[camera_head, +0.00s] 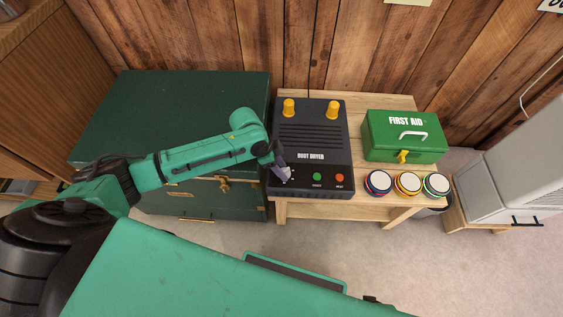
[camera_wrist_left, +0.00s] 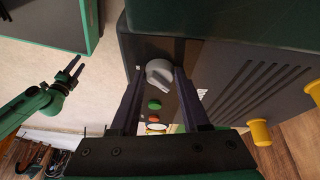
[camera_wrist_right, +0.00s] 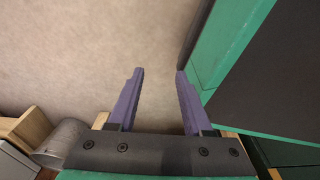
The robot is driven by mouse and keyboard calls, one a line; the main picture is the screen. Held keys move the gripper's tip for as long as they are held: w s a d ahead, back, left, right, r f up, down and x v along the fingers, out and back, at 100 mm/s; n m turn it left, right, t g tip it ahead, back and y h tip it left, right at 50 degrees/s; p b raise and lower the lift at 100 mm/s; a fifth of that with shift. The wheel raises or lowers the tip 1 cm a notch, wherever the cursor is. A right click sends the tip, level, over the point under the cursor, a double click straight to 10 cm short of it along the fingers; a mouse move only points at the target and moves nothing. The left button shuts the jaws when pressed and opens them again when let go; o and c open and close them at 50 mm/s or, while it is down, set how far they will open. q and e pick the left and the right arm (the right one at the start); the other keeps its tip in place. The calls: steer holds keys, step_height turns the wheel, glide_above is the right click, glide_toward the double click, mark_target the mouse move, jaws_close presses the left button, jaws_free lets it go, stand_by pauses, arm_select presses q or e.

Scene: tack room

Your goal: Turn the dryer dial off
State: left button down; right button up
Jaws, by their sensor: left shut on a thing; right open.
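The boot dryer (camera_head: 310,148) is a black box with two yellow posts on a wooden table. Its front panel carries a green button (camera_head: 317,176) and a red one (camera_head: 340,177). In the left wrist view the grey dial (camera_wrist_left: 159,74) lies between the fingertips of my left gripper (camera_wrist_left: 156,72), which is shut on it. My right gripper (camera_wrist_right: 158,72) is open and empty over bare floor in the right wrist view.
A green first aid box (camera_head: 404,136) stands right of the dryer, with several round tins (camera_head: 407,183) along the table's front edge. A dark green chest (camera_head: 172,110) stands to the left. A white appliance (camera_head: 515,160) is at far right.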

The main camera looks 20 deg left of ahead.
arm_select(q)
steer(key=shift+s+d+r+n+t+p, duration=0.1)
steer(key=shift+s+r+n+t+p, duration=0.2)
steer(key=shift+n+p, duration=0.65)
steer(key=n+t+p, duration=0.1)
steer(key=n+p, duration=0.1)
steer(key=p, duration=0.1)
steer(key=n+y+p, duration=0.1)
steer(key=n+p, duration=0.1)
steer(key=p, duration=0.2)
steer(key=shift+d+n+t, duration=0.15)
steer(key=shift+n+t, duration=0.1)
steer(key=shift+t, duration=0.15)
steer(key=shift+s+d+f+n+t+y+p, duration=0.1)
steer(key=shift+f+n+t+y+p, duration=0.15)
steer(key=shift+n+p, duration=0.45)
steer(key=shift+n+t+y+p, duration=0.15)
steer(key=shift+n+y+p, duration=0.2)
steer(key=shift+n+p, duration=0.35)
arm_select(e)
steer(key=s+r, duration=0.4)
steer(key=r, duration=0.6)
steer(key=shift+d+r, duration=0.35)
steer(key=shift+d, duration=0.05)
steer(key=shift+s, duration=0.1)
arm_select(q)
steer(key=shift+c, duration=2)
jaws_free()
